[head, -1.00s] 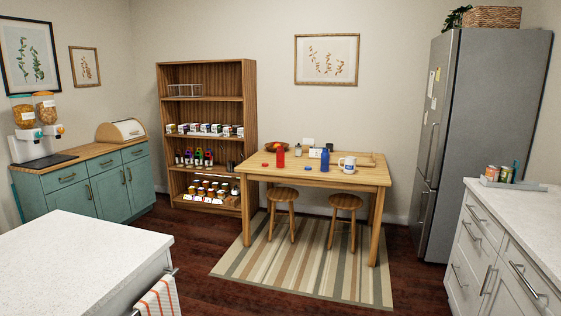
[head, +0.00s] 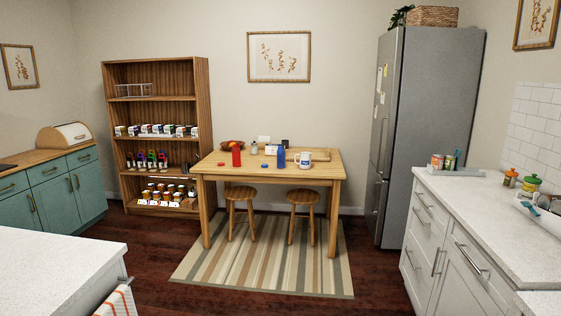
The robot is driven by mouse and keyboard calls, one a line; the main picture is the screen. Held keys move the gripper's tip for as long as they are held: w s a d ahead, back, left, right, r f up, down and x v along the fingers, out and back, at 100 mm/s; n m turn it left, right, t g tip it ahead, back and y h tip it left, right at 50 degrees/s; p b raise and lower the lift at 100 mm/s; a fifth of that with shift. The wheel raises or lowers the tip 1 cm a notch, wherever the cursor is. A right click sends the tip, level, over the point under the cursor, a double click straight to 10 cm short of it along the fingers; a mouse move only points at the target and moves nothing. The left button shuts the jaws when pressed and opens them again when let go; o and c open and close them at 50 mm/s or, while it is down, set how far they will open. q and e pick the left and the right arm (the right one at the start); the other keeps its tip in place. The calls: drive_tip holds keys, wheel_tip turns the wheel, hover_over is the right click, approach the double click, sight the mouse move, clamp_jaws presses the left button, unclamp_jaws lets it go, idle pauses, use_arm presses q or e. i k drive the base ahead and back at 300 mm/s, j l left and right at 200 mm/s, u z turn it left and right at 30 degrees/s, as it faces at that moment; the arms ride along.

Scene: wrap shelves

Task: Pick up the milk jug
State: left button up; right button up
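I cannot make out a milk jug in the head view. A wooden table (head: 220,176) stands near the back wall. On it are a red bottle (head: 236,156), a blue bottle (head: 281,157) and a white mug with a blue label (head: 303,160). A tall grey fridge (head: 432,140) stands at the right with its doors shut, so its inside is hidden. Neither of my grippers is in view.
A white counter (head: 50,255) is at the lower left and another counter (head: 470,215) at the right. Two stools (head: 304,198) stand at the table on a striped rug (head: 262,270). A wooden shelf unit (head: 155,72) holds small goods. Dark floor lies between the counters.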

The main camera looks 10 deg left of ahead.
sight(305, 157)
drive_tip(key=i+z, duration=0.2)
drive_tip(key=i, duration=2.2)
